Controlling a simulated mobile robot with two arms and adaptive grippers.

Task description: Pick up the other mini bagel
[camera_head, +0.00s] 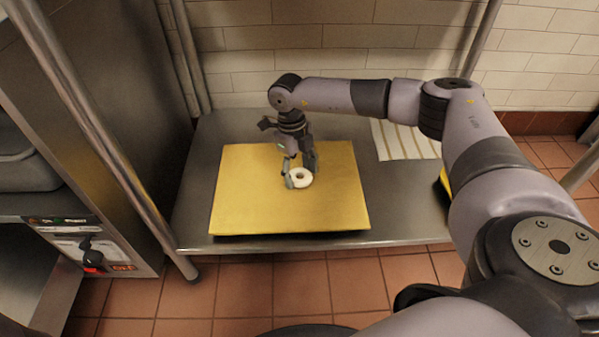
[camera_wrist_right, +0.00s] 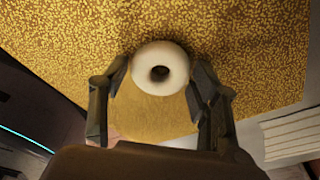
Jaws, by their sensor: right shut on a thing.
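A pale, ring-shaped mini bagel (camera_head: 301,177) is at the middle of a yellow board (camera_head: 240,205) in the head view. My right gripper (camera_head: 300,175) is down at the board with its fingers on the bagel. In the right wrist view the bagel (camera_wrist_right: 148,80) sits between the two dark fingertips of the right gripper (camera_wrist_right: 160,78), which is shut on it. Whether the bagel still touches the board is hard to tell. No other bagel shows. My left gripper is not in view.
The board lies on a grey metal table (camera_head: 200,180). A striped cloth (camera_head: 404,140) lies on the table at the right of the board. A steel appliance with a control panel (camera_head: 85,245) stands at the left. A tiled wall is behind.

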